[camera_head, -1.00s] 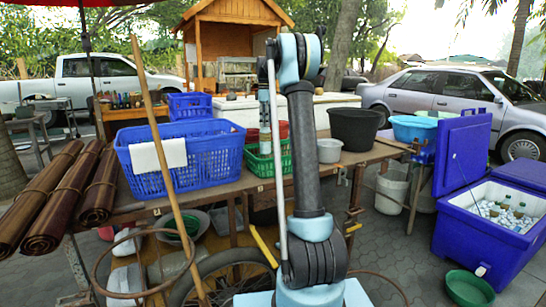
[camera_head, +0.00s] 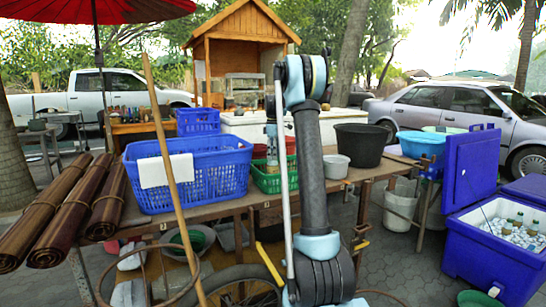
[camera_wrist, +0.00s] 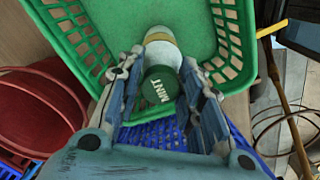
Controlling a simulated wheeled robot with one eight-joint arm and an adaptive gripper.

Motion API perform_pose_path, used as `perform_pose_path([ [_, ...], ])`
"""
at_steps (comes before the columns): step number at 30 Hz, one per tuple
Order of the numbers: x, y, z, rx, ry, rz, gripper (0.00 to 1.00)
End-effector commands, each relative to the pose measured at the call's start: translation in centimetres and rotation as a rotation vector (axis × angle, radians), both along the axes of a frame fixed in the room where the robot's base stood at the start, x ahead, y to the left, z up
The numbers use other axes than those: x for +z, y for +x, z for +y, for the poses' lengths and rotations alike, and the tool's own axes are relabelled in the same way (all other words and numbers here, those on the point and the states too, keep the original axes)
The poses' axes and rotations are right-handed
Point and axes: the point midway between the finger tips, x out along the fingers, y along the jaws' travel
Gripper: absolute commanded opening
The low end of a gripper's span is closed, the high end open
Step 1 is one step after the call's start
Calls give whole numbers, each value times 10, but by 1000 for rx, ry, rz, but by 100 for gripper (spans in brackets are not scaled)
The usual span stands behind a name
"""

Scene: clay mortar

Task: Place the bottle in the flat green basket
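The bottle (camera_wrist: 162,58) has a green cap marked MINT and a pale body. In the wrist view it lies between the two fingers of my gripper (camera_wrist: 161,64), which look closed on its sides. Its base end points into the flat green basket (camera_wrist: 196,28), and whether it touches the basket floor cannot be told. In the head view the green basket (camera_head: 270,184) stands on the table beside the large blue basket. My gripper is mostly hidden there by the arm.
The blue basket (camera_head: 205,180) with a white cloth stands left of the green one. A white pot (camera_head: 335,167) and a black tub (camera_head: 361,146) stand to the right. A wooden pole (camera_head: 160,130) rises in front. A blue cooler (camera_head: 485,255) holds several bottles.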

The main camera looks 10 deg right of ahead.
Motion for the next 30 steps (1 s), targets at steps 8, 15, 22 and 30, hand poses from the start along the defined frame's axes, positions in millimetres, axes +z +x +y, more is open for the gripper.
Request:
perform_pose_path([
  [8, 0, 0, 0, 0, 0, 0, 52],
  [15, 7, 0, 0, 0, 0, 0, 52],
  [22, 43, 0, 0, 0, 0, 0, 52],
  [30, 93, 1, 0, 1, 0, 0, 52],
])
